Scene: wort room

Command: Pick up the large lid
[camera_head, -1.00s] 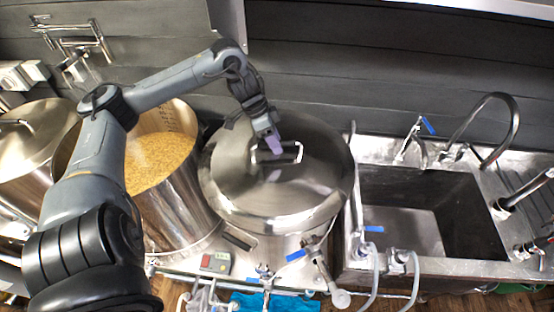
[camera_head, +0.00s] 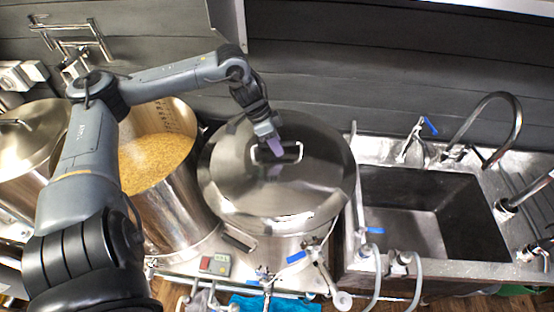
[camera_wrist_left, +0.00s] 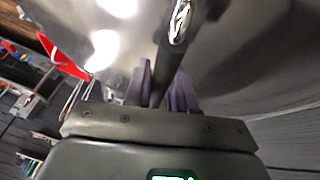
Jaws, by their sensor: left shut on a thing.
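The large lid (camera_head: 240,186) is a shiny round steel dome over the big pot (camera_head: 275,246) in the middle of the head view. Its bar handle (camera_head: 299,152) stands up from the top. My left gripper (camera_head: 274,145), with purple fingers, is shut on the left part of this handle. In the left wrist view the fingers (camera_wrist_left: 160,88) flank the dark handle bar (camera_wrist_left: 170,58), and the shiny lid surface fills the background. I cannot tell how large any gap under the lid is. My right gripper is not in view.
Left of the large pot stands an open pot of grain (camera_head: 155,160), with another lidded pot (camera_head: 32,135) beyond it. A sink (camera_head: 425,215) with taps lies to the right. Valves and hoses run along the front. A dark plank wall (camera_head: 400,70) closes the back.

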